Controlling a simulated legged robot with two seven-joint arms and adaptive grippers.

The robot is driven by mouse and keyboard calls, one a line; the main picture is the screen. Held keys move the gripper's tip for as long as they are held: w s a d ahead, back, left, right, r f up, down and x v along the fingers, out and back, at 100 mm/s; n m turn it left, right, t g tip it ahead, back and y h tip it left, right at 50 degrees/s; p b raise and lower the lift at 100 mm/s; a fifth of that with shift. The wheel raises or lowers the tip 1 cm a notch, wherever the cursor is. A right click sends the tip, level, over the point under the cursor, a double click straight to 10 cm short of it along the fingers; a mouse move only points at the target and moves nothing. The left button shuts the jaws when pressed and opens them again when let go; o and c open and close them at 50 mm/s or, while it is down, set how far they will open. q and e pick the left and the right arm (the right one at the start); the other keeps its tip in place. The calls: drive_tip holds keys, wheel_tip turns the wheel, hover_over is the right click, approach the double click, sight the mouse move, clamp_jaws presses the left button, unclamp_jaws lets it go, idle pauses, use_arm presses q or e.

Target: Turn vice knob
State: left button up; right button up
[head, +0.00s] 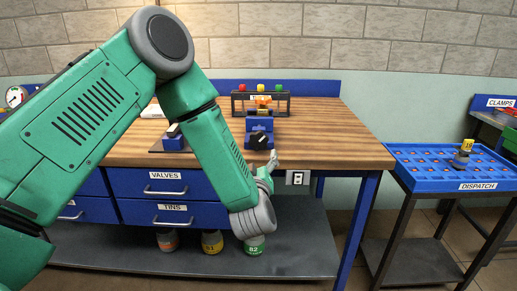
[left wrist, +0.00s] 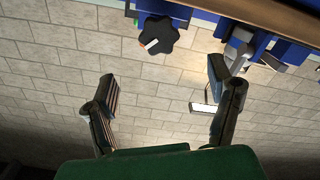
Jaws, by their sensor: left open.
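The blue vice (head: 259,124) stands near the front edge of the wooden workbench, with an orange piece (head: 263,101) at its top. Its black knob (head: 259,140) faces the front. In the left wrist view the lobed knob (left wrist: 158,36) with a white mark shows above the space between my fingertips, apart from them. My left gripper (head: 268,170) is just below and right of the knob in the head view, partly hidden by my own wrist. In the left wrist view its two fingers (left wrist: 164,86) are spread wide with nothing between them. My right gripper is out of view.
A rack (head: 260,93) with red, yellow and green tops stands behind the vice. Blue drawers (head: 165,184) are under the bench (head: 335,150). Several tins, one green (head: 254,246), are on the lower shelf. A blue dispatch tray (head: 425,175) stands at right. The bench's right part is clear.

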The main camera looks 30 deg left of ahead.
sight(258, 142)
use_arm(q)
drive_tip(key=x, duration=1.3)
drive_tip(key=shift+w+a+b, duration=0.15)
drive_tip(key=shift+w+b, duration=0.15)
drive_tip(key=shift+b, duration=0.1)
drive_tip(key=c, duration=1.2)
